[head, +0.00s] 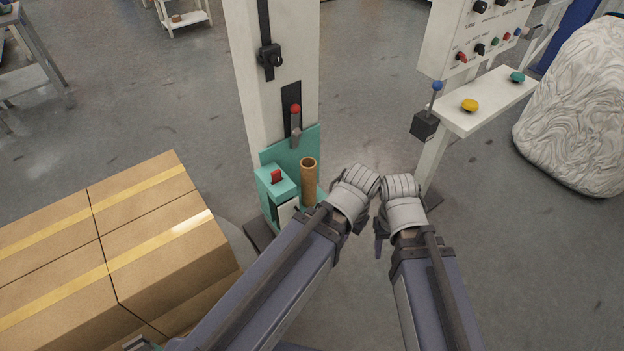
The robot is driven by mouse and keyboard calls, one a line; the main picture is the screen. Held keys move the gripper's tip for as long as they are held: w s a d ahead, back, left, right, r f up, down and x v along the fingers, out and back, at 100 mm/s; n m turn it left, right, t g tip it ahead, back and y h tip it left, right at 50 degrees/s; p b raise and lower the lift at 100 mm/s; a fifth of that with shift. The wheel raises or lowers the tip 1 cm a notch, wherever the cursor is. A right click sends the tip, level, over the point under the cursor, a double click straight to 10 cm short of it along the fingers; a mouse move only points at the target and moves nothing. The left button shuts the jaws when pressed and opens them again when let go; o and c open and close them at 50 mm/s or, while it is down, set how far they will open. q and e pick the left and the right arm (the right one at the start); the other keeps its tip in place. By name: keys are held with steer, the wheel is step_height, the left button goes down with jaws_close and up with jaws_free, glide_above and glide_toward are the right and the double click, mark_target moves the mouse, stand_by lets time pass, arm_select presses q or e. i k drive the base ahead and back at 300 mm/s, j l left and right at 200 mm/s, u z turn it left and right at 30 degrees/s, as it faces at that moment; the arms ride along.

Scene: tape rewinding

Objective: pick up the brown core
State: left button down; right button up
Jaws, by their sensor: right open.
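The brown core (308,182) is a hollow tube standing upright at the teal base of the machine column, with its open top facing up. My left arm's white wrist (352,196) is just right of the core and apart from its top; the arm may cover the core's lower end. My left gripper's fingers are mostly hidden behind the wrist and arm. My right gripper (380,243) hangs under its white wrist, right of the left one, open and away from the core.
A teal block with a red switch (277,177) stands left of the core. The white column (272,100) rises behind it. Cardboard boxes (150,240) fill the left. A control stand with a shelf (490,103) and a wrapped bundle (580,110) are at right.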

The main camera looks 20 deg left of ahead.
mark_target(307, 165)
steer(key=i+l+u, duration=0.6)
steer(key=l, duration=0.3)
steer(key=i+j, duration=0.05)
steer(key=i, duration=0.05)
